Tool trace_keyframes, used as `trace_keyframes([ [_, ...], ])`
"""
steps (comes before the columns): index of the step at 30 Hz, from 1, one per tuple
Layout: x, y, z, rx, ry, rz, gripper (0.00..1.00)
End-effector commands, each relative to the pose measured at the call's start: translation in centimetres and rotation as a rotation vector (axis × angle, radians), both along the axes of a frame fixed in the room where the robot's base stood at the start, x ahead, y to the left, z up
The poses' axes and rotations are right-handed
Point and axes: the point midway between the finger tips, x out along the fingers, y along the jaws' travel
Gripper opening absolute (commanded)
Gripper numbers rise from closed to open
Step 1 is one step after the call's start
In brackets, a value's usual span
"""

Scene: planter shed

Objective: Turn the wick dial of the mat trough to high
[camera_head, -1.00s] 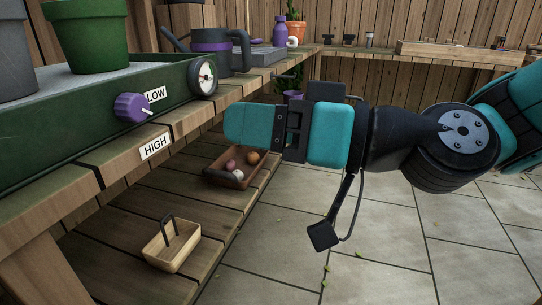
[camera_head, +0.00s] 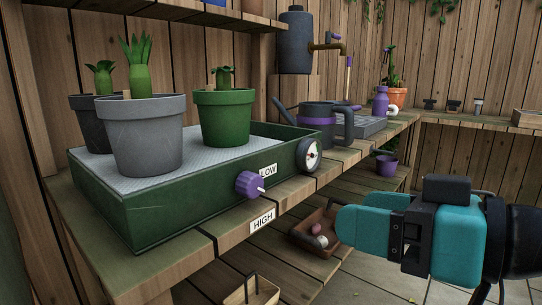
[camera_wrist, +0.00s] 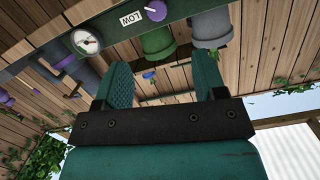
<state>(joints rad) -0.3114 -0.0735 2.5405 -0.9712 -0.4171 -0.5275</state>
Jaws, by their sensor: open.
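The mat trough (camera_head: 160,212) is a long green tray on the wooden bench. Its wick dial (camera_head: 249,184) is a purple knob on the front wall, with a white pointer directed to the right, near the LOW label (camera_head: 268,170). The HIGH label (camera_head: 262,220) is on the bench edge below. In the wrist view, the dial (camera_wrist: 157,11) is at the top edge beside the LOW label (camera_wrist: 131,18). My gripper (camera_head: 350,213) is open and empty, right of the dial and apart from it. Both fingers show in the wrist view (camera_wrist: 165,78).
Pots stand on the trough, including a grey pot (camera_head: 146,135) and a green pot (camera_head: 222,115). A round gauge (camera_head: 309,154) sits right of the dial. A grey watering can (camera_head: 318,117) stands behind. A brown crate (camera_head: 300,236) and a small basket (camera_head: 250,290) are below the bench.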

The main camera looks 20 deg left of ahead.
Motion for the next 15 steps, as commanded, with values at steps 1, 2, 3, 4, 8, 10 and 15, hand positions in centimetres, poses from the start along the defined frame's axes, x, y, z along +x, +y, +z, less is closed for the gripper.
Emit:
trace_keyframes([
  [1,-0.3,0.4,3.1,-0.058,-0.036,0.012,0.64],
  [2,-0.3,0.5,3.5,-0.096,-0.058,0.015,0.64],
  [3,-0.3,0.6,4.1,-0.142,-0.085,0.018,0.64],
  [4,-0.4,0.6,4.4,-0.175,-0.105,0.021,0.64],
  [8,-0.3,0.6,5.5,-0.287,-0.173,0.028,0.64],
  [10,-0.2,0.5,5.7,-0.325,-0.197,0.029,0.64],
  [15,0.0,0.6,5.6,-0.357,-0.214,0.031,0.64],
])
